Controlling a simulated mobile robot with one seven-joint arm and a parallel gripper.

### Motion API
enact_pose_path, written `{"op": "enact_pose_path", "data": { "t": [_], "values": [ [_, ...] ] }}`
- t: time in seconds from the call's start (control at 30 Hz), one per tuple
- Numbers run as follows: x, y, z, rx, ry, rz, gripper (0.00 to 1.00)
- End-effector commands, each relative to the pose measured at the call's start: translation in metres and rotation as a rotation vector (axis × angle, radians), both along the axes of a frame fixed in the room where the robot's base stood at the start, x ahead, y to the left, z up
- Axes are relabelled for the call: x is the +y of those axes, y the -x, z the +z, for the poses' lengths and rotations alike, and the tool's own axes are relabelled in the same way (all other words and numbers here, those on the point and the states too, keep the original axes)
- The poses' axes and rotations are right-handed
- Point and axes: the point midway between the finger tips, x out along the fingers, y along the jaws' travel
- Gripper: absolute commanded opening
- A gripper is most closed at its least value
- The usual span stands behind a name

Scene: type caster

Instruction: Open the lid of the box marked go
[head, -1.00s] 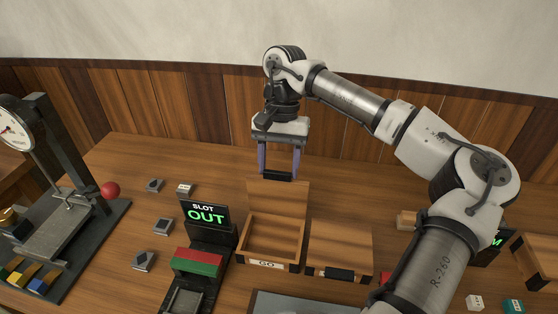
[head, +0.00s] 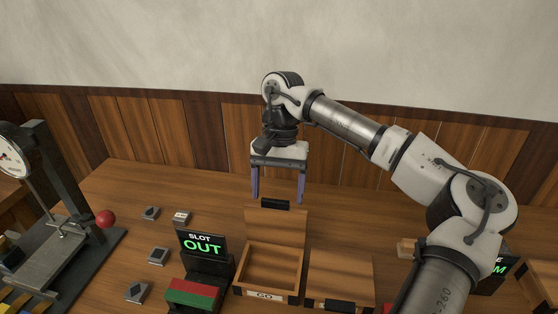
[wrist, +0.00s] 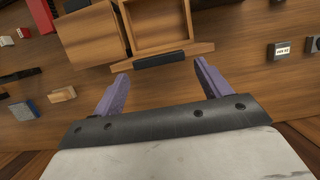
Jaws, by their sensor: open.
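The wooden box marked GO (head: 264,295) stands on the table in the middle of the head view. Its lid (head: 275,226) is raised and leans back upright at the rear, with a black handle (head: 275,204) at its top edge. The inside of the box shows and looks empty. My gripper (head: 278,198) is open above and behind the lid, its two purple fingers spread apart. In the wrist view the black handle (wrist: 160,60) lies just beyond and between the open fingertips (wrist: 163,76), apart from them.
A second wooden box (head: 340,275) with its lid shut stands close on the right. A black SLOT OUT display (head: 204,244) and a red and green block (head: 193,293) stand on the left. A scale (head: 50,235) and red ball (head: 105,219) are farther left. The table behind is clear.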

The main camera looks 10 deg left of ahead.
Motion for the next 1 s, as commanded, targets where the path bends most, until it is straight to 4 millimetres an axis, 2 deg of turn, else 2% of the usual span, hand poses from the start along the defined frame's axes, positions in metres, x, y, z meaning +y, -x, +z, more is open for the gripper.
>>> {"op": "enact_pose_path", "data": {
  "t": [0.17,0.3,0.5,0.7,1.0],
  "values": [
    [0.001,-0.011,0.036,-0.006,-0.003,0.0,0.76],
    [0.001,-0.02,0.072,-0.007,-0.003,-0.001,0.76],
    [0.0,-0.028,0.106,-0.006,0.0,-0.001,0.76],
    [0.0,-0.033,0.122,-0.004,-0.002,0.0,0.76],
    [0.0,-0.034,0.124,-0.003,-0.004,0.002,0.76]
  ]
}}
